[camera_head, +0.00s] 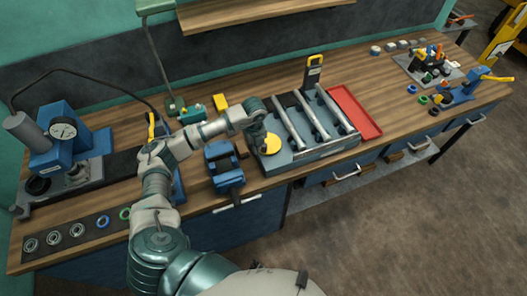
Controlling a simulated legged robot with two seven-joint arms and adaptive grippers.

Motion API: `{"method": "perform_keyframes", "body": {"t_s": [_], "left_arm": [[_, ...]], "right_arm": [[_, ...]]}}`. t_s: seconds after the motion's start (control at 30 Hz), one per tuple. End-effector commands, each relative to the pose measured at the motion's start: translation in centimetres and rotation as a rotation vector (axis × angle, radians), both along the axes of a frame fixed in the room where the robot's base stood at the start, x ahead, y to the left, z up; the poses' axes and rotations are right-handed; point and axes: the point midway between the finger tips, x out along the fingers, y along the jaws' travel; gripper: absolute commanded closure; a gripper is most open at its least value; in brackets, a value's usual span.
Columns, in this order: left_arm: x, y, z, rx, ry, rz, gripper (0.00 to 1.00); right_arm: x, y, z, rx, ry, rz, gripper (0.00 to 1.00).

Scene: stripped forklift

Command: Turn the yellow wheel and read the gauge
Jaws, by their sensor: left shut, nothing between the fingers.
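A flat yellow disc, which looks like the yellow wheel (272,144), sits at the left end of a grey fixture (315,151) with several metal bars on the workbench. My left gripper (261,138) is shut and empty, at the left edge of the yellow wheel and partly covering it. I cannot tell whether it touches the wheel. A round white gauge (63,129) is on a blue press (66,150) at the bench's left end. Its reading is too small to make out. My right gripper is not in view.
A blue vise (224,168) stands at the bench's front edge, close to my left forearm. A red tray (355,113) lies right of the fixture. A lamp (157,50) stands behind. Bearings and rings (78,230) lie on a dark mat at front left. Bare wood shows toward the right.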

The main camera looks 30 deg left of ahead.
Motion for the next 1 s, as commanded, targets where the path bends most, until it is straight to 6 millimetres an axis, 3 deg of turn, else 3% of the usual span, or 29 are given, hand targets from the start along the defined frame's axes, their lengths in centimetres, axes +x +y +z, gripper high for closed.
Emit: {"method": "perform_keyframes", "body": {"t_s": [0.2, 1.0], "left_arm": [[0.0, 0.0, -0.9, 0.0, 0.0, 0.0, 1.0], [1.9, -1.5, -0.7, -0.001, -0.006, 0.0, 1.0]], "right_arm": [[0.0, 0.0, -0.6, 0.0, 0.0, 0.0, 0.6], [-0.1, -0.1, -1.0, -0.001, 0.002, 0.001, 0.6]]}}
